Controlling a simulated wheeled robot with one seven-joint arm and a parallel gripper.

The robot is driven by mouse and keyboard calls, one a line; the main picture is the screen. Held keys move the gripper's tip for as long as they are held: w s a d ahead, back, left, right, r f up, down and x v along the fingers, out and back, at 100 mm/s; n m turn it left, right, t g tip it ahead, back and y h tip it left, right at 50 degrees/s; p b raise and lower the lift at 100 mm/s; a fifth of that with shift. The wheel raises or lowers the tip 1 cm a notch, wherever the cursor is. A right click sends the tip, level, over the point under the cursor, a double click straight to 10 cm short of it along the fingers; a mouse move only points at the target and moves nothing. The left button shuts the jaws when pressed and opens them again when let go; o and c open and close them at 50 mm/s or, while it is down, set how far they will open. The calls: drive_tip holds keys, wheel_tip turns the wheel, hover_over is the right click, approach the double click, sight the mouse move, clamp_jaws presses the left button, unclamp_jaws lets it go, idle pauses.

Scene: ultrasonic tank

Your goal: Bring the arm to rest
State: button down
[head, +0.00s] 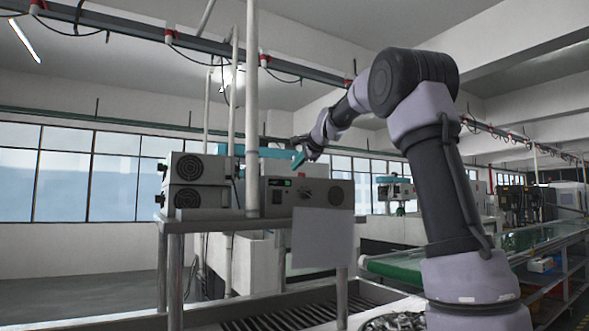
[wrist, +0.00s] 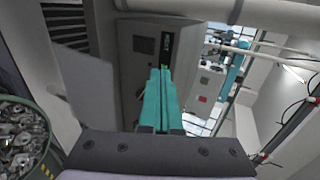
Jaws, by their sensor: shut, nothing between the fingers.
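My arm (head: 435,140) stands raised at the right of the head view, bent over at the top and reaching left. My gripper (head: 290,155) has teal fingers and is at the height of the grey control units' tops, partly in line with a vertical pole. In the wrist view the two teal fingers (wrist: 163,75) lie side by side, shut, with nothing held. Whether they touch the grey unit behind them cannot be told.
Grey control units (head: 307,192) stand on a metal frame (head: 168,270) beside a white vertical pole (head: 252,110). A green conveyor (head: 400,268) runs at the right. A round bin of metal parts (wrist: 20,135) is at the wrist view's left edge. Open floor lies at left.

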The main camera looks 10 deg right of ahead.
drive_tip(key=shift+s, duration=0.1)
idle(0.3)
drive_tip(key=s+f+n+g, duration=0.1)
drive_tip(key=s+f+n, duration=0.2)
drive_tip(key=s+f, duration=0.5)
drive_tip(key=s+d+f+n+g+h, duration=0.1)
drive_tip(key=s+f, duration=0.6)
drive_tip(key=s, duration=1.4)
drive_tip(key=s+d+f+n+g+h, duration=0.1)
drive_tip(key=s+f+n+g, duration=0.2)
drive_tip(key=s, duration=1.1)
wheel_tip(320, 180, down, 6)
drive_tip(key=n, duration=0.3)
drive_tip(key=shift+s+d+r, duration=0.2)
drive_tip(key=shift+s, duration=0.05)
